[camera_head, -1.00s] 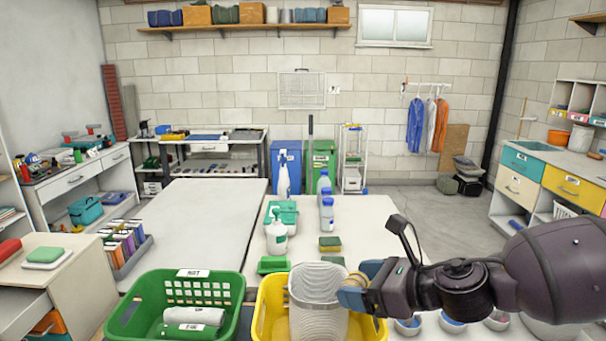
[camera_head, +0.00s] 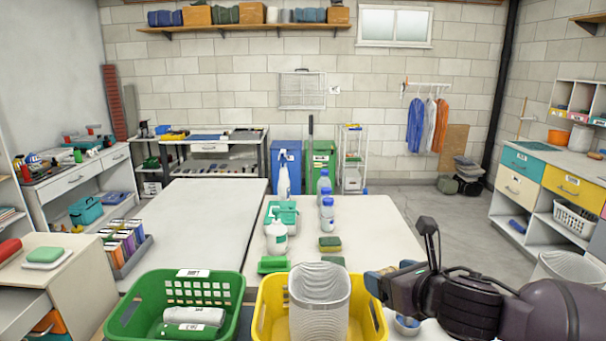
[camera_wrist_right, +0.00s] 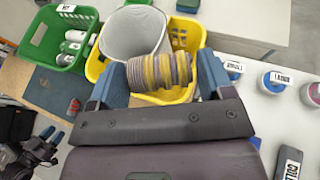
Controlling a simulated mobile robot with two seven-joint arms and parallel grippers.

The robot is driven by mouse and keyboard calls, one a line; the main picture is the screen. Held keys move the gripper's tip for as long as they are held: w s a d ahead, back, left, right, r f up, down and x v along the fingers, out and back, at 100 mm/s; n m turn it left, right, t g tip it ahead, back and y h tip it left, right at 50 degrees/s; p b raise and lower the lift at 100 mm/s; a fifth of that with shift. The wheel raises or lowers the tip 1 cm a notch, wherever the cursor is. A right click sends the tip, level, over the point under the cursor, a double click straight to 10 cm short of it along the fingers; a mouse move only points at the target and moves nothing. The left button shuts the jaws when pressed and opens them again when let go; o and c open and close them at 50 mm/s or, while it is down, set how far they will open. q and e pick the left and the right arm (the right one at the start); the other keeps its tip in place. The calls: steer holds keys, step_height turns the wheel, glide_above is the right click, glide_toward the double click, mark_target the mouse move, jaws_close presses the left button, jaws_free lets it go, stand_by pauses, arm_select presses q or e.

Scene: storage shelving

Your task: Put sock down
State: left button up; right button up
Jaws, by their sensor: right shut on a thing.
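My right gripper (camera_head: 378,284) is at the right rim of the yellow basket (camera_head: 266,305) in the head view. In the right wrist view the gripper (camera_wrist_right: 160,78) is shut on a rolled sock (camera_wrist_right: 160,72) with yellow and grey stripes. The sock is held between the fingers, in front of the yellow basket in that view. In the head view the sock is hidden or too small to make out. A white ribbed bin (camera_head: 319,300) stands at the yellow basket, left of the gripper; it also shows in the wrist view (camera_wrist_right: 132,35).
A green basket (camera_head: 236,290) with rolled items stands to the left. Bottles (camera_head: 327,215), sponges (camera_head: 330,244) and a spray bottle (camera_head: 283,180) are on the table. Labelled bowls (camera_wrist_right: 272,82) lie to the right. The left table top (camera_head: 205,220) is mostly clear.

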steer(key=s+d+f+m+t+h, duration=0.1)
steer(key=s+d+f+m+h, duration=0.3)
steer(key=s+f, duration=0.3)
steer(key=shift+d+f+h, duration=0.5)
steer(key=shift+f, duration=1.1)
